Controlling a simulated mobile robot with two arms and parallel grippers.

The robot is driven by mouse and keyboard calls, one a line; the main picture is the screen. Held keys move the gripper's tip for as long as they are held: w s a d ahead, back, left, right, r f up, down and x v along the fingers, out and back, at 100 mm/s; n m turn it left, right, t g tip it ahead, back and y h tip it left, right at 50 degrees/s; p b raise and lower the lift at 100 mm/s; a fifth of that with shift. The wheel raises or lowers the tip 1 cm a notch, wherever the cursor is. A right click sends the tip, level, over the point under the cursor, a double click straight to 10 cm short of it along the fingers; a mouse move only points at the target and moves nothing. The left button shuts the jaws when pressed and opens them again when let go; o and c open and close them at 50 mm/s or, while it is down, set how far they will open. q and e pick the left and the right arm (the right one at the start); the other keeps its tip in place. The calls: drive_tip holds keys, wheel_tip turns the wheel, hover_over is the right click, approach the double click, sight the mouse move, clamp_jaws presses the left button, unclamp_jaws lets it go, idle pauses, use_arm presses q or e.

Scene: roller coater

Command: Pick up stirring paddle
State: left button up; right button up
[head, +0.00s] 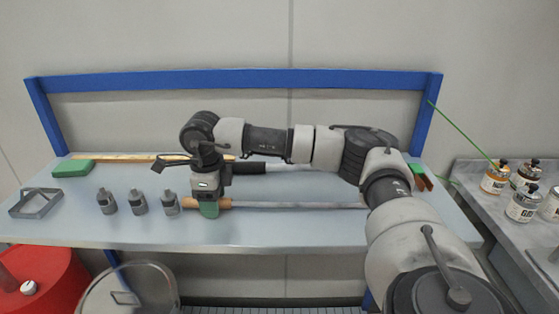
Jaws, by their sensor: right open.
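A long tool with a tan wooden handle and a grey metal shaft (290,205) lies across the front half of the bench. A long flat light-wood stick (125,157) lies at the back left. I cannot tell for certain which is the stirring paddle. My right gripper (208,211) points down over the tan handle, its green-tipped end in front of it and hiding part of it. It is open, and whether it touches the handle is hidden. A black-handled rod (250,168) lies behind, partly covered by my right arm. My left gripper is not in view.
Several small grey bottles (138,203) stand left of the gripper. A green block (73,168) and a grey metal frame (36,204) are at the bench's left. A blue rail (160,81) runs behind.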

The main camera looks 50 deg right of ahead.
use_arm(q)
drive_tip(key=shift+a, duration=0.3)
use_arm(e)
drive_tip(key=shift+c, duration=0.4)
drive_tip(key=c, duration=1)
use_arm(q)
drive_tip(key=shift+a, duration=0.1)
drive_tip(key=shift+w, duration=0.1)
use_arm(e)
drive_tip(key=shift+r, duration=0.1)
